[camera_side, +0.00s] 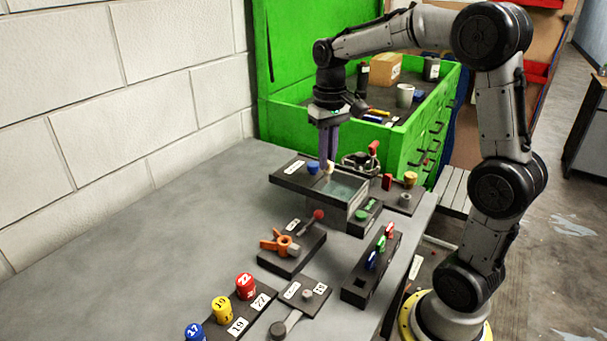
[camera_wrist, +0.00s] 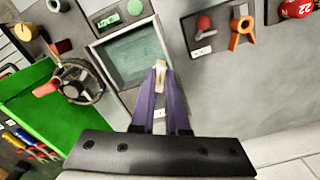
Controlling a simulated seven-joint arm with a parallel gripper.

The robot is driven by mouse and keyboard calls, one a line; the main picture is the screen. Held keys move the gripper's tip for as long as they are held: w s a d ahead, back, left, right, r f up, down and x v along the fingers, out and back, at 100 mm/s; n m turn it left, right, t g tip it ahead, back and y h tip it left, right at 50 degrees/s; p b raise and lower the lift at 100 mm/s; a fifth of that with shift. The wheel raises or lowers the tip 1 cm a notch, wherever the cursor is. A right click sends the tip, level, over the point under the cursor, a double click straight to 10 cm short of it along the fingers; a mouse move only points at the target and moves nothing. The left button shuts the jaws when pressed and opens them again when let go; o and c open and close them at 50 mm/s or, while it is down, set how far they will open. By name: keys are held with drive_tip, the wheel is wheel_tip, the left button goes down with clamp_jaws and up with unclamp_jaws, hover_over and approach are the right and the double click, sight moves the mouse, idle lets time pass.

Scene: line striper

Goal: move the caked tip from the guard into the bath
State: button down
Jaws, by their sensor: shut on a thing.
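My gripper (camera_side: 328,158) is shut on a small cream-coloured piece, the caked tip (camera_wrist: 160,72), held between the ends of its purple fingers. The bath (camera_wrist: 125,62) is a dark rectangular tray with greenish liquid. In the wrist view, the tip shows over the bath's right rim; its height above the liquid is hard to tell. The bath also shows in the side view (camera_side: 357,203), with my fingers over its far part. An orange winged fitting, which looks like the guard (camera_side: 280,243), sits on a dark block nearer the camera; it also shows in the wrist view (camera_wrist: 241,31).
A blue knob (camera_side: 313,168) stands close beside my fingers. A wire-framed round fixture (camera_wrist: 80,82) stands beside the bath. A rack with coloured pieces (camera_side: 371,268) and numbered caps (camera_side: 222,308) stand nearer the camera. The table's left side is clear.

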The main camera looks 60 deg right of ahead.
wheel_tip(320, 180, down, 6)
drive_tip(key=d, duration=0.2)
drive_tip(key=shift+s+m, duration=0.4)
drive_tip(key=shift+s, duration=0.05)
drive_tip(key=shift+d+f, duration=0.1)
drive_tip(key=shift+f, duration=1.85)
idle(2.0)
drive_tip(key=c, duration=0.8)
unclamp_jaws()
drive_tip(key=shift+c, duration=0.2)
drive_tip(key=shift+o, duration=0.3)
drive_tip(key=shift+o, duration=1.3)
wheel_tip(320, 180, up, 7)
